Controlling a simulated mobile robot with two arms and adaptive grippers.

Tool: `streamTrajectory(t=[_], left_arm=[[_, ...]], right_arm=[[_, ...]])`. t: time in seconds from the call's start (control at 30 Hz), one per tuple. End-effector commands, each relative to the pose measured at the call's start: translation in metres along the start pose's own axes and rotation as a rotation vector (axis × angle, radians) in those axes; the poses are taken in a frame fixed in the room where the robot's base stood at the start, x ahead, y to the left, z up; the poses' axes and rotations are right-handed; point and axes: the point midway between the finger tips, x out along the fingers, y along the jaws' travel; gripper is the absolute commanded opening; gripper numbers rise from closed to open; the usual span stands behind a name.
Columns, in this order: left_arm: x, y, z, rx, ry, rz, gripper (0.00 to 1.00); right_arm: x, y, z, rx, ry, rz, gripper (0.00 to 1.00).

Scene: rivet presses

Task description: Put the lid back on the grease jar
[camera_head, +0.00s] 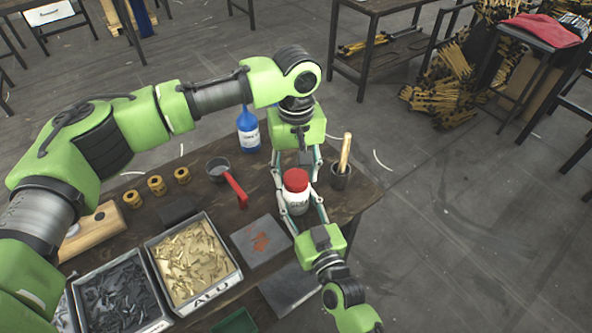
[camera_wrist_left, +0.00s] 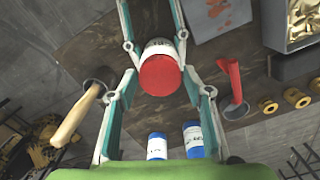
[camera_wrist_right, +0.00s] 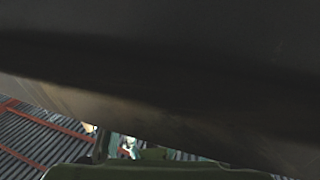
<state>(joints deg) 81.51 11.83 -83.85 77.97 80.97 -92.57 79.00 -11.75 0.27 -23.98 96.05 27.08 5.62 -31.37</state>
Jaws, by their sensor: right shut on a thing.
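The white grease jar (camera_head: 297,202) stands upright over the table, with the red lid (camera_head: 296,179) seated on its mouth. Whether the lid is fully down I cannot tell. My right gripper (camera_head: 301,214) is shut on the jar from the near side. My left gripper (camera_head: 297,174) is open, its fingers on either side of the lid with small gaps. The left wrist view shows the lid (camera_wrist_left: 160,75) between those fingertips, with the jar (camera_wrist_left: 160,46) behind it. The right wrist view is mostly filled by a dark surface, so the jar is hidden there.
A cup with a wooden-handled tool (camera_head: 341,172) stands right of the jar. A red-handled pot (camera_head: 219,168) and blue bottle (camera_head: 248,130) stand to its left. The rivet bin (camera_head: 237,279), dark bin (camera_head: 164,321) and grey plate (camera_head: 261,242) lie nearer.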

Motion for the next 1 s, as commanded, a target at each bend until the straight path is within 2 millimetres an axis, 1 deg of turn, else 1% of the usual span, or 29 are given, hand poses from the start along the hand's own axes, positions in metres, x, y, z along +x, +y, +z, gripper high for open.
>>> streamTrajectory(t=[0.03,0.1,0.27,0.37,0.47,1.0], left_arm=[[-0.0001,-0.0001,0.0,0.0,0.0,0.0,0.29],[-0.0001,-0.0001,0.0,0.0,0.0,0.0,0.13],[-0.0001,0.0,0.0001,0.01,-0.001,0.0,0.12],[0.0001,0.0002,0.0006,0.079,-0.002,0.001,0.12],[0.0007,0.0,0.0008,0.223,-0.003,0.0,0.12],[0.0011,-0.0004,0.0005,1.177,-0.003,0.0,0.12]], right_arm=[[0.0001,0.0,-0.0004,0.0,0.001,0.0,0.0],[0.0001,0.0,-0.0004,0.0,0.001,0.0,0.0],[0.0001,0.0,-0.0004,0.0,0.001,0.0,0.0],[0.0001,0.0,-0.0004,0.0,0.001,0.0,0.0],[0.0001,0.0,-0.0004,0.0,0.001,0.0,0.0],[0.0001,0.0002,-0.0004,0.001,0.001,0.0,0.0]])
